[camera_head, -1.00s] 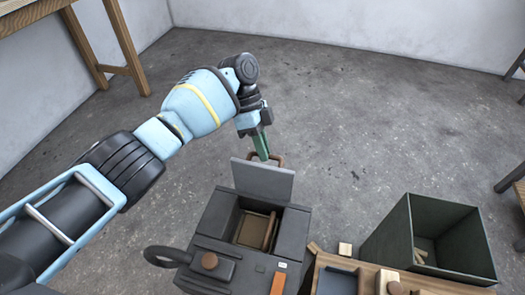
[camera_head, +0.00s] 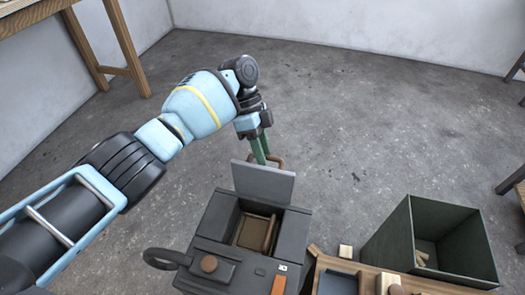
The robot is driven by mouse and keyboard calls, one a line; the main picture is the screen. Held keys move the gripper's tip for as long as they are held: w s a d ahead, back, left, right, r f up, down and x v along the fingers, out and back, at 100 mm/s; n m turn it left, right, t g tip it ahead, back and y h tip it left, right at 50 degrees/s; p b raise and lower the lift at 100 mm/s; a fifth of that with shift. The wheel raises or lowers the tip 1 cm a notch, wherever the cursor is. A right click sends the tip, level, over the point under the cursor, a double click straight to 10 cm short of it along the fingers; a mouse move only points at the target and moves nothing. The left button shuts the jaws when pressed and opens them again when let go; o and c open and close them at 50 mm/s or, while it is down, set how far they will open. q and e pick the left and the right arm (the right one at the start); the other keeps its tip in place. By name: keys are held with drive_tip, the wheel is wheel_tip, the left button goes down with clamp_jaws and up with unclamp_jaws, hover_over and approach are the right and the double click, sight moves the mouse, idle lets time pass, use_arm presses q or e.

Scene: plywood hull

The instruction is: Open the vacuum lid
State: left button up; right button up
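The vacuum (camera_head: 215,225) is a dark grey box at the bottom centre with a black hose loop on its left. Its grey lid (camera_head: 264,181) stands upright at the far edge, and the compartment inside (camera_head: 254,230) shows, with brown parts in it. A brown handle (camera_head: 280,160) shows partly behind the lid's top. My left gripper (camera_head: 262,158) comes down just behind the lid's top edge beside the handle. Its two green fingers look parted, with their tips partly hidden by the lid. My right gripper is not in view.
A dark green open bin (camera_head: 400,233) with a few wooden pieces stands at the right. A wooden bench (camera_head: 435,280) with small blocks is at the lower right. A wooden table (camera_head: 70,12) stands at the upper left. The concrete floor behind the vacuum is clear.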

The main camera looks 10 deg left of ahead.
use_arm(q)
drive_tip(key=v, duration=0.7)
drive_tip(key=shift+r, duration=0.15)
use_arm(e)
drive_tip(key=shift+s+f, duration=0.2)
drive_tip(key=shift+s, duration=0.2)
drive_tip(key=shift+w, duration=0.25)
